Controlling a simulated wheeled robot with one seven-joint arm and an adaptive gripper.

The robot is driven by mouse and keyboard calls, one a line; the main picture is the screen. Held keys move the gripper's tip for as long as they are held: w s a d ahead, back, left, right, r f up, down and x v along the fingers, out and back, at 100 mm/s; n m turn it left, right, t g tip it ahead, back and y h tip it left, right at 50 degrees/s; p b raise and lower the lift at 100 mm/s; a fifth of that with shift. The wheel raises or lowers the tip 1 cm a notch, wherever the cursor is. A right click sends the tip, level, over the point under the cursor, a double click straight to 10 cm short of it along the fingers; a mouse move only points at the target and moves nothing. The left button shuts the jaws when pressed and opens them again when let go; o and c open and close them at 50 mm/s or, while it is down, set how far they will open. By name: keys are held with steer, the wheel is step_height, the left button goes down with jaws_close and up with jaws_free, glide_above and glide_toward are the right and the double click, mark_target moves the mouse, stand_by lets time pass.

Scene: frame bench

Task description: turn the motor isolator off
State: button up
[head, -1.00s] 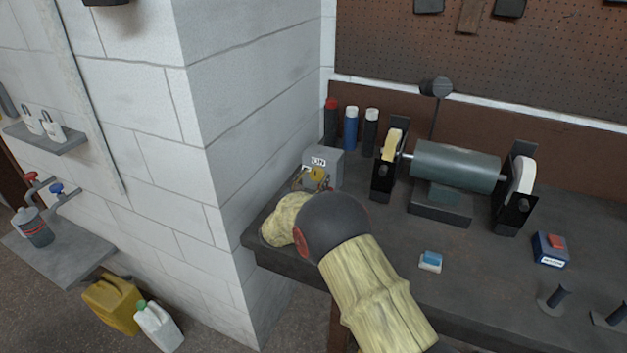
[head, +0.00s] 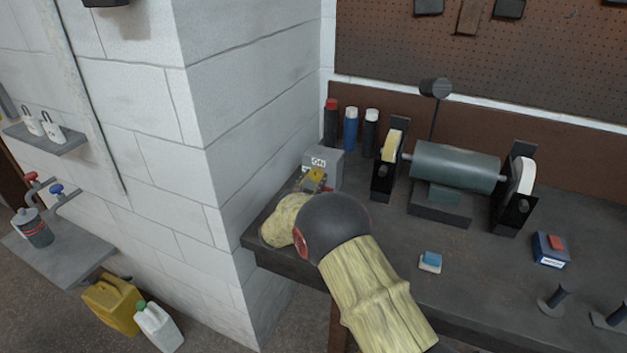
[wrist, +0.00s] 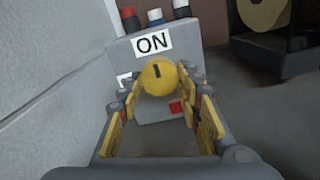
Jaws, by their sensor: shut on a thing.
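The motor isolator is a grey box (head: 325,162) at the left end of the bench, against the wall corner. Its white ON label (wrist: 153,42) is above a yellow rotary knob (wrist: 160,78). The knob's dark mark is near upright, toward ON. A small white label (wrist: 124,80) left of the knob is partly hidden. My gripper (wrist: 160,98) reaches the box front, with yellow-padded fingers on both sides of the knob, shut on it. In the head view my arm and gripper (head: 310,182) partly cover the box front.
A bench grinder (head: 455,165) stands right of the isolator. Several spray cans (head: 350,128) stand behind it. The block wall (head: 250,110) is close on the left. A blue-and-white block (head: 430,261) and a red-button box (head: 550,250) lie on the bench.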

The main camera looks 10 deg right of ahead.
steer(key=shift+n+p, duration=0.3)
steer(key=n+p, duration=0.3)
steer(key=shift+r+n, duration=0.2)
steer(key=shift+n, duration=0.1)
steer(key=n+p, duration=0.4)
steer(key=n, duration=0.1)
steer(key=shift+p, duration=0.35)
steer(key=n+p, duration=0.2)
steer(key=n, duration=0.2)
steer(key=n+p, duration=0.3)
steer(key=n, duration=0.1)
steer(key=shift+f+n, duration=0.1)
steer(key=shift+n, duration=0.2)
steer(key=o, duration=1)
steer(key=shift+f, duration=0.1)
steer(key=shift+o, duration=0.8)
